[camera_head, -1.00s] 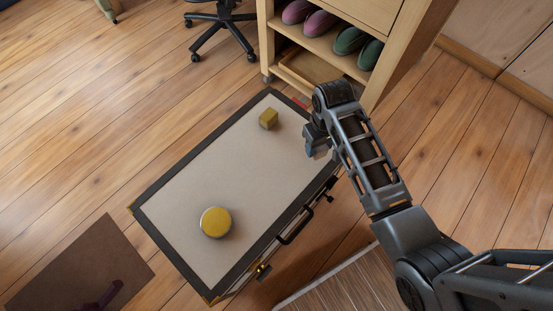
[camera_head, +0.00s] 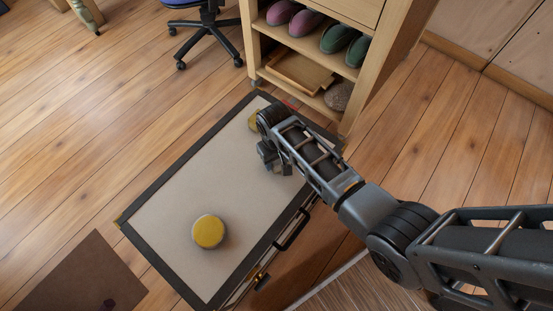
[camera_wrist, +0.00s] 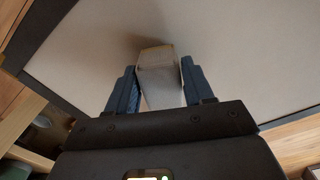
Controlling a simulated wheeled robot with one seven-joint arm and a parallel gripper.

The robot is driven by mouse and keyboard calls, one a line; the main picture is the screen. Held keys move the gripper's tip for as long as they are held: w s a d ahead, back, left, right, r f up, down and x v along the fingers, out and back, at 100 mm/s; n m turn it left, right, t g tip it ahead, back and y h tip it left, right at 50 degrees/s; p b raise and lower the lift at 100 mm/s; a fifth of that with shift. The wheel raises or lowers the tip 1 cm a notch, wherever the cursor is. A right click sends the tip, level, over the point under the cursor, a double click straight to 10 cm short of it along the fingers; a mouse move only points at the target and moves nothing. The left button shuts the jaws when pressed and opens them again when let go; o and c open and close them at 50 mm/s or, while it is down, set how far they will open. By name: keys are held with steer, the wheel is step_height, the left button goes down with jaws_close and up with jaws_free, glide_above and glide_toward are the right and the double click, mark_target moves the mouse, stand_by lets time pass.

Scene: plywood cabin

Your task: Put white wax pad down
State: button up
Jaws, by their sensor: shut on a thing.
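My gripper (camera_wrist: 158,90) is shut on the white wax pad (camera_wrist: 159,72), a pale block between its two blue-grey fingers in the wrist view. The pad is over the pale top of a dark-edged case (camera_head: 178,190). A shadow shows on the case top near the pad; I cannot tell whether the pad touches the surface. In the head view my gripper (camera_head: 277,167) is above the case's right side, and the arm hides the pad there.
A round yellow-topped tin (camera_head: 208,232) stands on the near part of the case. A yellowish block (camera_head: 254,121) at the far end is partly hidden by my arm. A wooden shelf unit (camera_head: 350,85) with slippers stands behind. The case top's middle is clear.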

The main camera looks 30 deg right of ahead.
steer(key=shift+f, duration=0.15)
steer(key=o, duration=0.9)
steer(key=shift+o, duration=0.2)
step_height(320, 180, up, 12)
steer(key=p, duration=0.3)
steer(key=shift+r, duration=0.2)
steer(key=shift+a, duration=0.1)
